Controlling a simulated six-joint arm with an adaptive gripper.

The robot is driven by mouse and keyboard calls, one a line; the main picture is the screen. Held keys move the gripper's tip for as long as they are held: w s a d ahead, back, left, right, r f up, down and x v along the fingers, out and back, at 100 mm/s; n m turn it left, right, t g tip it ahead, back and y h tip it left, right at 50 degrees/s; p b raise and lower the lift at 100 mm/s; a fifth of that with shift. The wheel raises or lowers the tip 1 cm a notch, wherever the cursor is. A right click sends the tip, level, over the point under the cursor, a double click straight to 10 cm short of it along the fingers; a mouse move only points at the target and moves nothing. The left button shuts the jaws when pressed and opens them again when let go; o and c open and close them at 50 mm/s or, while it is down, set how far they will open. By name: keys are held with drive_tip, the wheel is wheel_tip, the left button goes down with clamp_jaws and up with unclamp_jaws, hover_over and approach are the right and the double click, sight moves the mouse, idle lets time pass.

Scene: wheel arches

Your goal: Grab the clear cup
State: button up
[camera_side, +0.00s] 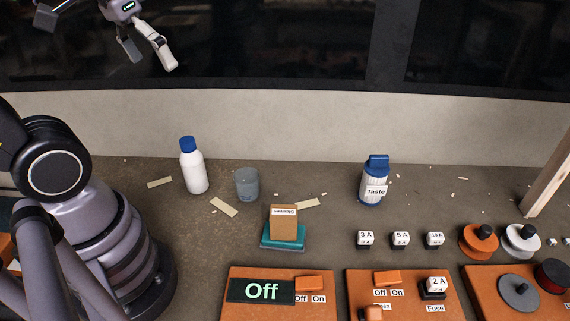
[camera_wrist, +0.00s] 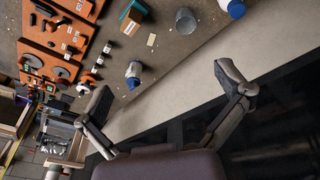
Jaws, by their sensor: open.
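The clear cup (camera_side: 247,184) is a greyish see-through tumbler standing upright on the table, just right of a white bottle with a blue cap. It also shows in the wrist view at the top (camera_wrist: 185,21). My gripper (camera_side: 154,60) is high at the top left of the side view, well above and apart from the cup. In the wrist view my gripper's (camera_wrist: 166,88) two fingers are spread wide with nothing between them.
The white bottle (camera_side: 194,170) stands close left of the cup. A brown block on a teal base (camera_side: 283,230) sits in front right of it. A blue-lidded "Taste" container (camera_side: 374,182) stands farther right. Orange panels (camera_side: 330,300) line the front. A pale wall (camera_side: 300,125) rises behind.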

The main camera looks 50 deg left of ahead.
drive_tip(key=w+a+f+n+g+h, duration=0.4)
drive_tip(key=w+f+n+g+h, duration=0.2)
drive_tip(key=w+f+n+h, duration=0.5)
drive_tip(key=n+t+h, duration=0.5)
drive_tip(key=n+h, duration=0.1)
drive_tip(key=n, duration=0.2)
approach(255, 185)
drive_tip(key=shift+w+d+r, duration=0.15)
drive_tip(key=shift+d+r, duration=0.15)
drive_tip(key=shift+d, duration=0.2)
drive_tip(key=shift+w+d+r, duration=0.1)
drive_tip(key=shift+d+r, duration=0.25)
drive_tip(key=shift+d, duration=0.15)
drive_tip(key=shift+f, duration=0.6)
drive_tip(key=d, duration=0.5)
drive_tip(key=shift+w+f, duration=0.3)
drive_tip(key=shift+w, duration=0.05)
drive_tip(key=shift+c, duration=0.3)
drive_tip(key=c, duration=1)
